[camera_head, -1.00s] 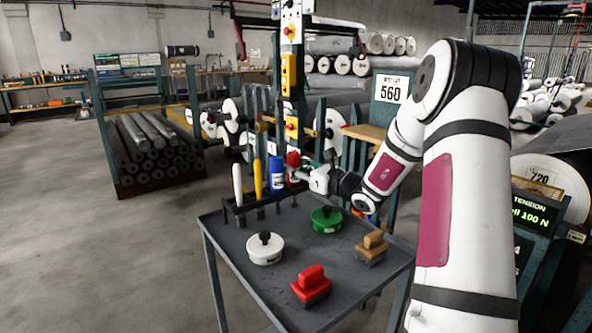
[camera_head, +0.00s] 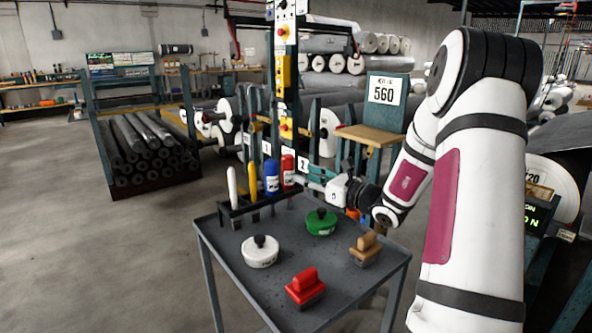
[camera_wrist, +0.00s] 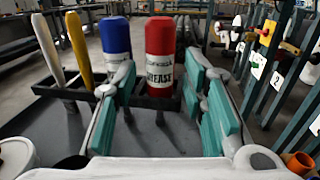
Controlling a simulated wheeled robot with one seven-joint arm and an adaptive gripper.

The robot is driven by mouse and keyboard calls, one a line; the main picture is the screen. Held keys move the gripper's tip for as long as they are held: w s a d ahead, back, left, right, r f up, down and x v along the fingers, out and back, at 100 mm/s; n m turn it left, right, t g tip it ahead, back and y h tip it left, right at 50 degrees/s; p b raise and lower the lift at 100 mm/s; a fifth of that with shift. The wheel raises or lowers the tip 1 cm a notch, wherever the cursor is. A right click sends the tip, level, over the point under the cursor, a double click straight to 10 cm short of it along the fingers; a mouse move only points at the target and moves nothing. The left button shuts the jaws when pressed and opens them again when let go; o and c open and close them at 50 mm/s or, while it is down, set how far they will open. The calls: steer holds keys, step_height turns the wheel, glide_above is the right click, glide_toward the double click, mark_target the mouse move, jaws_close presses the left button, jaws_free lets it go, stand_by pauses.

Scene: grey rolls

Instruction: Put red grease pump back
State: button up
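The red grease pump (camera_head: 288,171), with a white "GREASE" label, stands upright at the right end of the dark rack (camera_head: 236,210) on the grey cart. It also shows in the wrist view (camera_wrist: 160,58), beside the blue pump (camera_wrist: 115,42). My gripper (camera_head: 312,178) is just right of the red pump in the head view. In the wrist view my gripper (camera_wrist: 160,88) has its teal-padded fingers spread, with visible gaps on both sides of the pump. The fingers do not appear to touch it. The pump's lower end is partly hidden by the rack.
A white tool (camera_head: 232,187) and a yellow tool (camera_head: 253,178) stand in the rack's left part. A white-lidded pot (camera_head: 260,252), green pot (camera_head: 321,222), red-handled block (camera_head: 306,288) and wooden-handled block (camera_head: 366,249) lie on the cart (camera_head: 230,268). The cart's front left is clear.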

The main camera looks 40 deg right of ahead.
steer(key=s, duration=0.2)
steer(key=s+d, duration=0.1)
steer(key=s, duration=0.2)
steer(key=shift+p, duration=0.35)
steer(key=s+a+r+n+g+y, duration=0.1)
steer(key=a+r+n+g+y, duration=0.15)
steer(key=a, duration=0.45)
steer(key=a+r+n+g+y, duration=0.1)
steer(key=a+n+y, duration=0.1)
steer(key=a+n, duration=0.3)
steer(key=s+a+r+n+g+y, duration=0.1)
steer(key=a+r+n+g+y, duration=0.15)
steer(key=a, duration=0.55)
steer(key=s+a+n+g, duration=0.7)
steer(key=s+a+n, duration=0.35)
steer(key=a, duration=0.35)
steer(key=s+a+f+n+g+h, duration=0.1)
steer(key=s+a+n+g+h, duration=0.15)
steer(key=s, duration=0.45)
steer(key=s+a+f+n+g+h, duration=0.1)
steer(key=s+n+g, duration=0.1)
steer(key=s+n, duration=0.35)
steer(key=s+d+f+n+h, duration=0.1)
steer(key=s+d+n+h, duration=0.4)
steer(key=s, duration=0.6)
steer(key=d+h, duration=0.2)
steer(key=d, duration=0.1)
steer(key=shift+s+f, duration=0.15)
steer(key=shift+f, duration=0.25)
